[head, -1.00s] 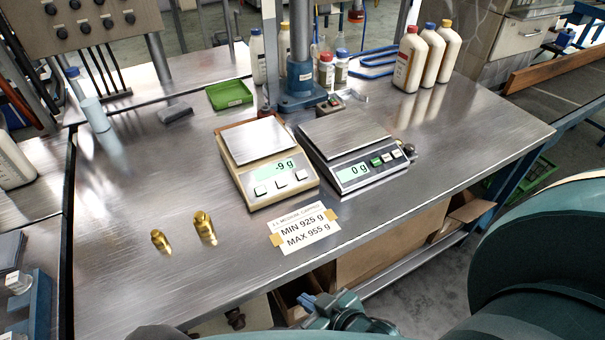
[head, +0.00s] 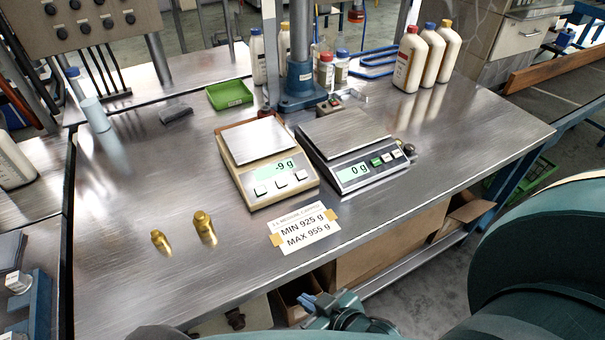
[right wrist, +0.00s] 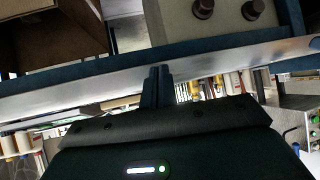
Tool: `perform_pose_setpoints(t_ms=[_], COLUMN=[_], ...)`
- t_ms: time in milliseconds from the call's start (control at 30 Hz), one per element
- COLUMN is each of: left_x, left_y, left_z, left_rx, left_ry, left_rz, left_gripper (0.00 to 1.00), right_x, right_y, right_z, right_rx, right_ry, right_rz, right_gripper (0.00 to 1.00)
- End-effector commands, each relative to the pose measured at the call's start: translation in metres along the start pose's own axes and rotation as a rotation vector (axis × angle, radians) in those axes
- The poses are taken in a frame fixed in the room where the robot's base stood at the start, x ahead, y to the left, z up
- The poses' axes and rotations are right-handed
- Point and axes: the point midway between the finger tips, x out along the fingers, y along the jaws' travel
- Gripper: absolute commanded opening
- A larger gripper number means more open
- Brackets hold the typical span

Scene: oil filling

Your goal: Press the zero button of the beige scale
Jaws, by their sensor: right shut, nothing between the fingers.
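The beige scale (head: 240,185) stands on the steel table and its display reads -9 g. Its front panel has three pale buttons (head: 281,183) in a row below the display. A grey scale (head: 385,178) stands to its right and reads 0 g. My right gripper (head: 310,299) is low in front of the table's front edge, well apart from the beige scale. In the right wrist view its fingers (right wrist: 157,88) are together with nothing between them. My left gripper does not show in the head view.
The steel table (head: 130,275) holds two brass weights (head: 204,228), a taped label (head: 304,229) reading MIN 925 g, MAX 955 g, a green tray (head: 229,95) and a blue-based column (head: 303,97). Several bottles (head: 410,60) stand at the back. A cardboard box (head: 385,245) is below the table.

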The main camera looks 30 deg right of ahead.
Motion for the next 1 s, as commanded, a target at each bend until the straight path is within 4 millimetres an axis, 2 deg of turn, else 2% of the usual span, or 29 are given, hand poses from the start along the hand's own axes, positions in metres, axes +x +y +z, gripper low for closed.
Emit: perform_pose_setpoints(t_ms=[367,467,667,767,867,1000], left_x=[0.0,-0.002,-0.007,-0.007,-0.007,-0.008], left_y=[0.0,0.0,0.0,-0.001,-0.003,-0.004], left_z=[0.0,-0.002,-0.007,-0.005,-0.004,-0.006], left_rx=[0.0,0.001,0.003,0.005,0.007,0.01], left_ry=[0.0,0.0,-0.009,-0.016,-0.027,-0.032], left_rz=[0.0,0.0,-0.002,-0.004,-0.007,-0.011], left_gripper=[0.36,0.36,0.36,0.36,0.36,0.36], right_x=[0.0,0.003,0.016,0.03,0.042,0.053], right_y=[-0.001,0.001,0.016,0.026,0.045,0.083], right_z=[-0.001,-0.011,-0.063,-0.09,-0.123,-0.17], right_rx=[-0.001,-0.026,-0.17,-0.283,-0.412,-0.592], right_ry=[-0.001,0.003,0.006,0.049,0.094,0.139], right_rz=[-0.002,-0.009,-0.026,-0.036,-0.031,0.009], right_gripper=[0.0,0.0,0.0,0.0,0.0,0.0])
